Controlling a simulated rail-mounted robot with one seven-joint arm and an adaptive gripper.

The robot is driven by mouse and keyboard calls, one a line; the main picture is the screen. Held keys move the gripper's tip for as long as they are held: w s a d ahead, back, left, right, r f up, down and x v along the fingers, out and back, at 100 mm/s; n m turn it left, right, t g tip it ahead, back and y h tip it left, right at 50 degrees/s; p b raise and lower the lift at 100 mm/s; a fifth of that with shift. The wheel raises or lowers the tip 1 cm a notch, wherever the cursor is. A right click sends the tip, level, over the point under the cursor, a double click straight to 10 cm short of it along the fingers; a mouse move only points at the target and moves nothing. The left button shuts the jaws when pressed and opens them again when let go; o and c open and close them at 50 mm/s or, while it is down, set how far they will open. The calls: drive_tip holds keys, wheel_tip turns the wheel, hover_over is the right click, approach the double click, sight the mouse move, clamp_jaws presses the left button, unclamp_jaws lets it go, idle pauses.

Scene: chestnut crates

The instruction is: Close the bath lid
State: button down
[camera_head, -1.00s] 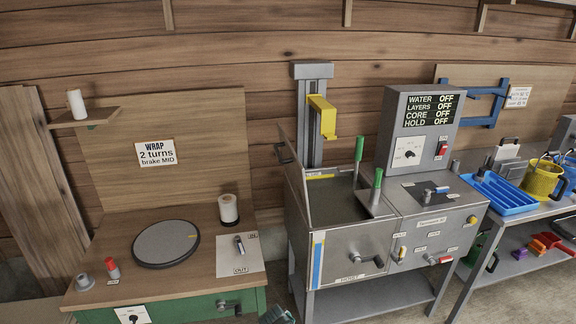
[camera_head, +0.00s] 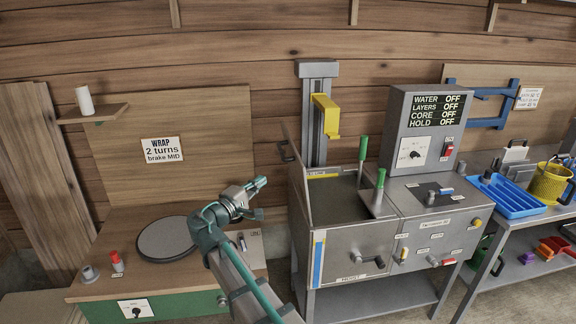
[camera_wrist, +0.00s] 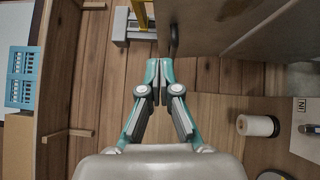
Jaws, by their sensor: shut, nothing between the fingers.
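The steel bath (camera_head: 340,240) stands right of the wooden wrap bench. Its lid (camera_head: 297,180) is open, standing upright along the bath's left side, with a dark handle (camera_head: 284,153) on its outer face. My gripper (camera_head: 261,184) is left of the lid, over the right end of the bench, pointing toward the lid and apart from it. In the wrist view, my gripper (camera_wrist: 159,70) is shut and empty, its tips near the lid (camera_wrist: 203,25) and the dark handle (camera_wrist: 174,40).
A yellow bracket (camera_head: 326,115) on a grey column (camera_head: 314,135) stands behind the bath. Two green-handled tools (camera_head: 362,150) stick up from it. A round turntable (camera_head: 165,238) lies on the bench. A paper roll (camera_wrist: 258,125) shows in the wrist view.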

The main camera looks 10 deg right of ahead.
drive_tip(key=p, duration=0.3)
approach(297, 157)
drive_tip(key=w, duration=0.4)
drive_tip(key=shift+d+r+p, duration=0.15)
drive_tip(key=shift+d+p, duration=0.45)
drive_tip(key=shift+d, duration=1.6)
drive_tip(key=shift+r, duration=0.1)
